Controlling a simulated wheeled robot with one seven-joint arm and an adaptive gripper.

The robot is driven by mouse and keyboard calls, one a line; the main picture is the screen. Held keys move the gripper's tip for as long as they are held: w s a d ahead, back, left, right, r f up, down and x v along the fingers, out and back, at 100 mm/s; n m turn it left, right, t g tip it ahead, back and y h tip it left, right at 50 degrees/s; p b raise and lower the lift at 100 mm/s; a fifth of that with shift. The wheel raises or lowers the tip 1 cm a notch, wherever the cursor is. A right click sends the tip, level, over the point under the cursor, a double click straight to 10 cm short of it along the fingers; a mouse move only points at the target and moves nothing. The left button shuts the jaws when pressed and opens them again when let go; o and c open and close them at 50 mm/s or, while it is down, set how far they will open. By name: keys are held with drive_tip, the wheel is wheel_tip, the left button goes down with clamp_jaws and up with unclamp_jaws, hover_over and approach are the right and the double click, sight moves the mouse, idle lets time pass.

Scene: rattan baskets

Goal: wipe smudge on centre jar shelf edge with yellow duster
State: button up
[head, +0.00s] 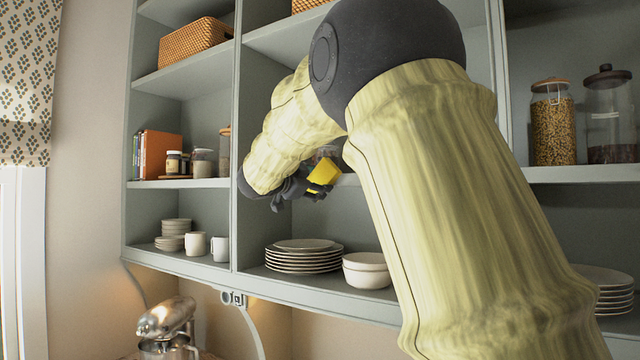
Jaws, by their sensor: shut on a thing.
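My gripper (308,190) is shut on the yellow duster (323,172), in the middle of the head view. The duster is at the front of the centre jar shelf edge (347,180), of which only a short piece shows beside it. I cannot tell whether the duster touches the edge. My arm covers most of the centre shelf and its jars; part of one glass jar (328,152) shows just above the duster. No smudge can be made out.
Stacked plates (303,257) and white bowls (367,271) stand on the shelf below my gripper. Glass jars (553,122) stand on the right shelf. A cabinet upright (236,110) runs left of my forearm. White mugs (195,243) stand lower left.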

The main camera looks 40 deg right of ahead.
drive_tip(key=shift+w+a, duration=0.25)
drive_tip(key=shift+w, duration=0.35)
drive_tip(key=v, duration=0.6)
idle(0.5)
drive_tip(key=shift+v, duration=1.5)
